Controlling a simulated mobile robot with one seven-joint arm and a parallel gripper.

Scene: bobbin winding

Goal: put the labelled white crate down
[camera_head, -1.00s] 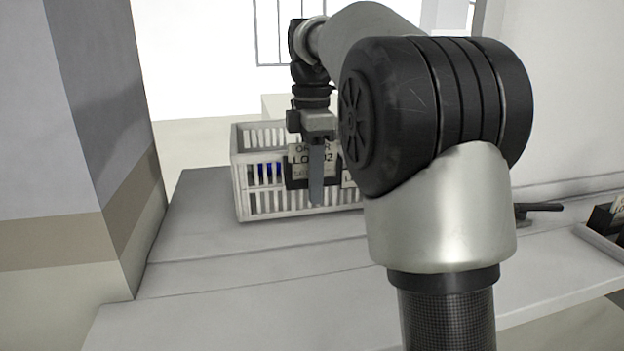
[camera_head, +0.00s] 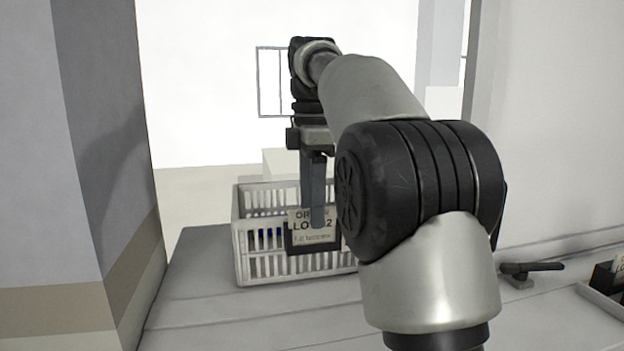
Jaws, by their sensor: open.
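The white slatted crate (camera_head: 243,240) stands upright on the grey bench (camera_head: 190,290). Its front bears a dark holder with a pale printed label (camera_head: 314,235). Something blue shows through the slats on its left. My arm hides the crate's right end. My gripper (camera_head: 314,222) is open, pointing down, with its fingers in front of the upper part of the label in the picture. I cannot tell whether the fingers touch the crate.
A wide pillar (camera_head: 90,150) stands close on the left. A black lever-like tool (camera_head: 531,269) lies on the bench at the right, beside a dark box (camera_head: 607,275) at the right edge. The bench left of the crate is clear.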

